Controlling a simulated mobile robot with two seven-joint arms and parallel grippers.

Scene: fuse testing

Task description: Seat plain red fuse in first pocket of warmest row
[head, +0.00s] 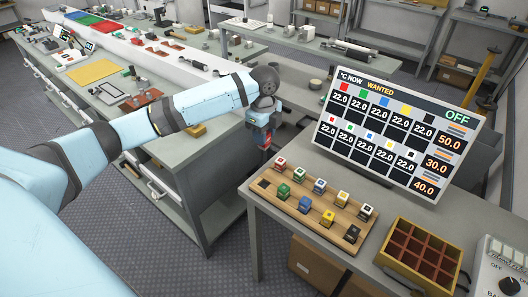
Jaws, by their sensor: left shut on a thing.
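My left gripper (265,127) is shut on the plain red fuse (265,142), which is largely hidden by the fingers. It holds the fuse in the air beyond the left end of a wooden fuse board (262,195). The board has an empty dark pocket at its left end and several coloured fuses in two rows. A yellow box (400,268) with several brown pockets in rows stands to the right of the board; its pockets look empty. A display (395,130) behind reads 50.0, 30.0 and 40.0 from top to bottom under "wanted". My right gripper is out of view.
A control unit with a black knob (510,284) stands at the right edge, marked OFF. The display reads OFF and several 22.0 values. The grey table (368,262) has a bare strip between board and box. Cluttered benches stand behind.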

